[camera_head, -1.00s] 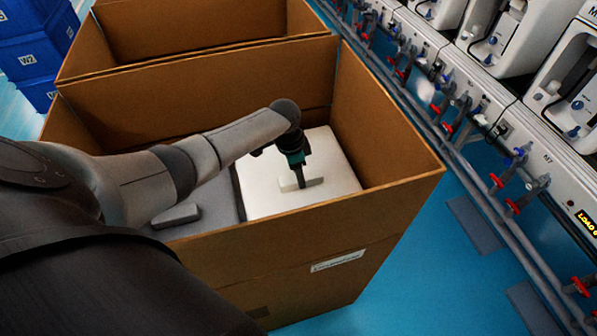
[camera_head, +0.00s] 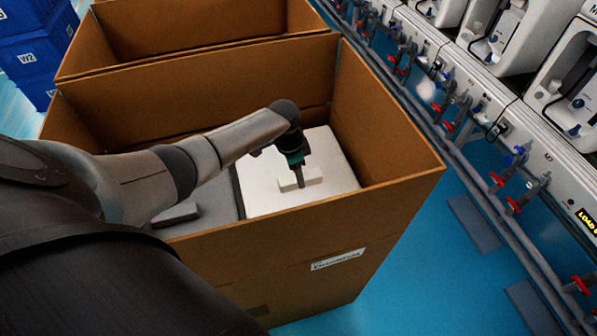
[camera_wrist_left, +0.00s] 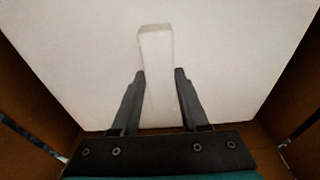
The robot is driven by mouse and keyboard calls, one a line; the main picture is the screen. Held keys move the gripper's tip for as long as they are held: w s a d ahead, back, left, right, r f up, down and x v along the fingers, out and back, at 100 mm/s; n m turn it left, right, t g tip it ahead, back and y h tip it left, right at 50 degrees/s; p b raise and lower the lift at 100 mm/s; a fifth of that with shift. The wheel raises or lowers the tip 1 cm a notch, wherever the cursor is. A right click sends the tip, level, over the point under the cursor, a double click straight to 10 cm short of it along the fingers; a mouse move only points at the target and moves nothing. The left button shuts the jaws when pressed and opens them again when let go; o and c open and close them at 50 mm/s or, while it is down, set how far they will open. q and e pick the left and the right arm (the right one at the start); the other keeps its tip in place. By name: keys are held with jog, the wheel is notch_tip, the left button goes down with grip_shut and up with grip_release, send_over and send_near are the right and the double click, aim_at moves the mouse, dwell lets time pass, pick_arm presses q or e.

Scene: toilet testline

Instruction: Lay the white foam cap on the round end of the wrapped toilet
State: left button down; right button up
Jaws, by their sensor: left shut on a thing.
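The white foam cap (camera_head: 325,165) is a pale slab with a raised grip block (camera_head: 314,181) on top. It lies level inside the near cardboard box, on the right side. In the left wrist view the cap (camera_wrist_left: 230,60) fills most of the picture. My left gripper (camera_head: 300,184) points down into the box with its fingers on either side of the cap's block, and it is shut on that block (camera_wrist_left: 156,60). My right gripper is not in view. I cannot see a wrapped toilet in these frames.
The open cardboard box (camera_head: 300,226) has tall walls around the cap and my left arm. A grey foam piece (camera_head: 205,190) lies left of the cap. A second box (camera_head: 190,25) stands behind, blue crates (camera_head: 30,50) at far left, and a test line (camera_head: 500,125) with red valves at right.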

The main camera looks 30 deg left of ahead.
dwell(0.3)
pick_arm(q)
jog(key=shift+c, duration=1.7)
grip_release()
jog(key=shift+f, duration=0.1)
notch_tip(320, 180, up, 15)
jog(key=s+a+p, duration=0.1)
jog(key=p, duration=0.4)
jog(key=shift+s+a+p, duration=0.25)
jog(key=shift+s+p, duration=0.05)
jog(key=shift+s, duration=0.1)
